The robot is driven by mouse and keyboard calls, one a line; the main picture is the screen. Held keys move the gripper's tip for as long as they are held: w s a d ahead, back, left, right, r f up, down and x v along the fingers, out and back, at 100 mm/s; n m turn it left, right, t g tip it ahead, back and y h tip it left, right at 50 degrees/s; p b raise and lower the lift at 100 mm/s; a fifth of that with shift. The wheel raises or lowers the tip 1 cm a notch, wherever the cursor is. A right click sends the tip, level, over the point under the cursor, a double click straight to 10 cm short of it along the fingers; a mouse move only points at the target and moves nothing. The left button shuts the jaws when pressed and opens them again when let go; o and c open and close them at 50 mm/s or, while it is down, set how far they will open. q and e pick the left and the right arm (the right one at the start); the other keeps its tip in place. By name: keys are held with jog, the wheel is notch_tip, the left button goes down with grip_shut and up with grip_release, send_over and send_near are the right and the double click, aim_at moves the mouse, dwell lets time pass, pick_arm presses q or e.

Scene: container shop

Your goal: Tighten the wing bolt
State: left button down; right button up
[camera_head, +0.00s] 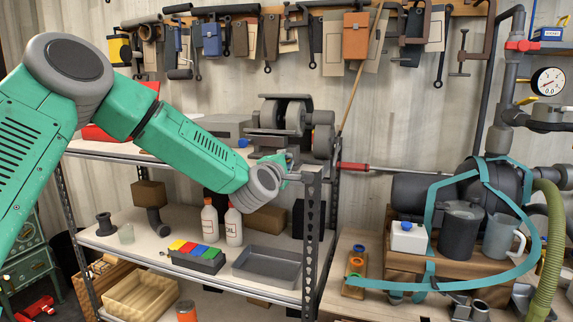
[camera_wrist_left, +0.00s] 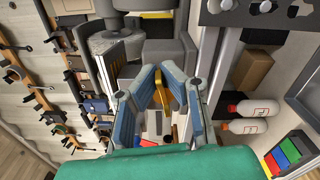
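My left gripper (camera_head: 287,160) is at the near side of a dark grey bench machine with wheels (camera_head: 290,122), above the right end of the shelf top. It shows small and partly covered in the head view. In the left wrist view its blue-grey fingers (camera_wrist_left: 160,70) lean in toward each other. A gold-yellow piece (camera_wrist_left: 162,88), possibly the wing bolt, lies between them near the tips. I cannot tell whether the fingers touch it. No wing bolt can be made out clearly in the head view. My right gripper is not in view.
A metal shelf post (camera_head: 311,235) stands close beside my left wrist. White bottles (camera_head: 234,226), a coloured box set (camera_head: 198,256) and a grey tray (camera_head: 266,268) sit on the lower shelf. A thin stick (camera_head: 362,80) leans behind the machine. Tools hang along the wall.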

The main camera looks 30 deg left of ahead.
pick_arm(q)
jog(key=shift+s+d+f+m, duration=0.15)
jog(key=shift+f+m, duration=0.5)
jog(key=shift+m, duration=0.55)
jog(key=c, duration=1.7)
grip_release()
jog(key=shift+d+r, duration=0.1)
jog(key=shift+r, duration=0.05)
jog(key=shift+r, duration=0.1)
jog(key=v, duration=1.1)
jog(key=shift+s, duration=0.35)
